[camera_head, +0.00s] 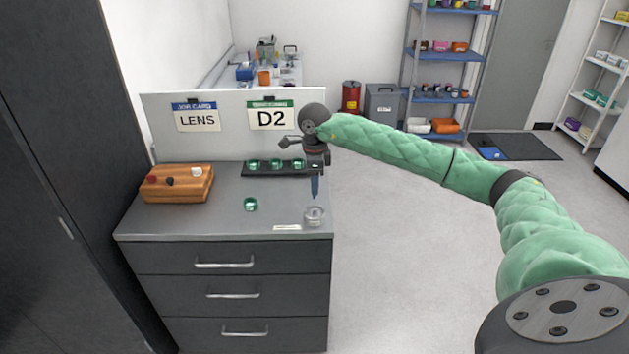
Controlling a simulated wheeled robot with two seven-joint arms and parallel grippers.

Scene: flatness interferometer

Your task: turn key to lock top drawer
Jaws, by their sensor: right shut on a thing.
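The grey cabinet has a top drawer (225,261) that looks shut, with a silver bar handle; two more shut drawers are below it. I cannot make out a key or a lock on the drawer front. My right gripper (315,174) points down over the right end of the cabinet top. It is shut on a slim blue pointed thing (315,188), too small to identify surely. Its tip hangs just above or at a clear round dish (314,216); I cannot tell if they touch. My left gripper is out of view.
On the cabinet top are a wooden box with knobs (178,184), a dark rack with green lenses (235,169) and a loose green lens (250,204). A panel with LENS and D2 cards (222,133) stands behind.

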